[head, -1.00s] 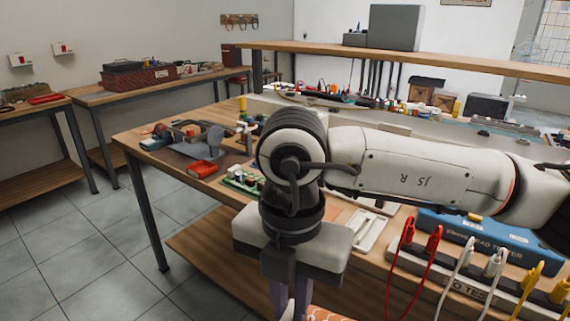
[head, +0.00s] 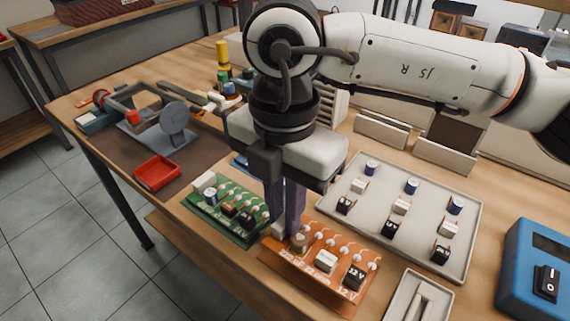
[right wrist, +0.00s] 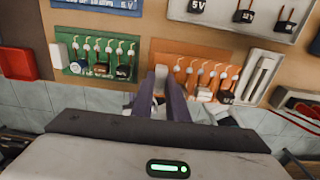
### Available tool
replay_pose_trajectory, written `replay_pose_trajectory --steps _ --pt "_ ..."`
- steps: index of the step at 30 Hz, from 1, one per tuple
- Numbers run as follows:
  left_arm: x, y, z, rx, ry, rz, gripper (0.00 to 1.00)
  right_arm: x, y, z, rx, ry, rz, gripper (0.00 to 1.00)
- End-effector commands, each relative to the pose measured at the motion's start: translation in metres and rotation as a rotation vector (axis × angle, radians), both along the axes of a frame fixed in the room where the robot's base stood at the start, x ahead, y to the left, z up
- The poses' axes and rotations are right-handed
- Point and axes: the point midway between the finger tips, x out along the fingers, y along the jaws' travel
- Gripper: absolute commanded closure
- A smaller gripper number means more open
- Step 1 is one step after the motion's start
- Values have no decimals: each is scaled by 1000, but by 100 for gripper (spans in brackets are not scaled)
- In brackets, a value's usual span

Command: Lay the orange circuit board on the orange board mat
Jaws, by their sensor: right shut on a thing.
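The orange circuit board (head: 325,262) lies flat or nearly flat near the table's front edge, with white parts and a black block on it. It also shows in the right wrist view (right wrist: 208,80). My right gripper (head: 287,230) points down and is shut on the board's left end; its fingers also show in the right wrist view (right wrist: 160,78). A plain orange strip (right wrist: 190,48) beyond the board looks like the orange board mat, mostly hidden by the board. I cannot tell whether the board touches it. My left gripper is not in view.
A green circuit board (head: 228,208) lies close to the left. A grey tray (head: 330,203) of small parts is behind on the right, and a small pale tray (head: 405,300) is right of the orange board. A red dish (head: 157,173) and a blue tester (head: 535,265) stand farther out.

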Motion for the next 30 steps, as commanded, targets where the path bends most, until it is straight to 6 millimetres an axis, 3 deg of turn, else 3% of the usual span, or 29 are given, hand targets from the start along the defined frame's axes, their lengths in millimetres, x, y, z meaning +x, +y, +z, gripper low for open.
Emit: replay_pose_trajectory --steps 13,21,30 --pt "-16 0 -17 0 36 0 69 0 0 -14 1 1 1 100" --pt "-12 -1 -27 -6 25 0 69 0 0 -33 0 0 1 100" --pt "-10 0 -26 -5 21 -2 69 0 0 -35 1 -1 1 100"
